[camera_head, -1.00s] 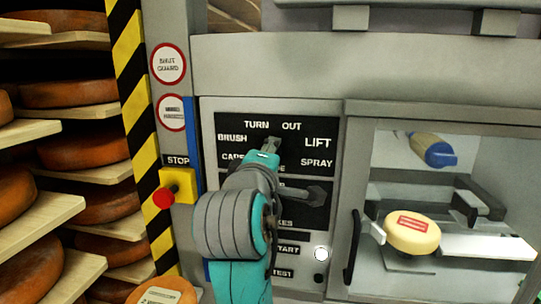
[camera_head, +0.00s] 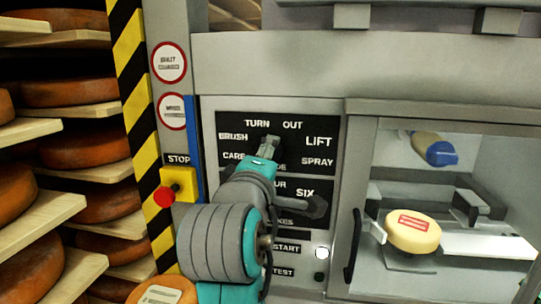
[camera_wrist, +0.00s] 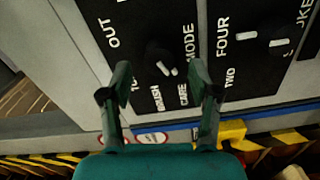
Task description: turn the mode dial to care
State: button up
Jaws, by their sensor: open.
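The mode dial (camera_wrist: 158,56) is a dark round knob with a pale mark on the black panel, among the words OUT, BRUSH, CARE and MODE in the wrist view. Its mark leans towards the BRUSH and CARE side; I cannot tell which word it meets. The word CARE (camera_wrist: 183,95) shows between my fingers. My gripper (camera_wrist: 162,78) is open and empty, with one finger to each side of the dial in the picture. Whether they touch it is unclear. In the head view my gripper (camera_head: 267,147) is at the upper panel and hides most of the dial.
A second dial (camera_head: 315,206) with FOUR and SIX sits just below. A red stop button (camera_head: 164,196) on a yellow box is at the left. A glazed door with a black handle (camera_head: 352,245) and a cheese wheel (camera_head: 413,232) is at the right. Cheese shelves (camera_head: 50,205) stand far left.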

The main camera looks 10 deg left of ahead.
jog(key=s, duration=0.8)
jog(key=shift+s, duration=0.4)
jog(key=shift+a, duration=0.1)
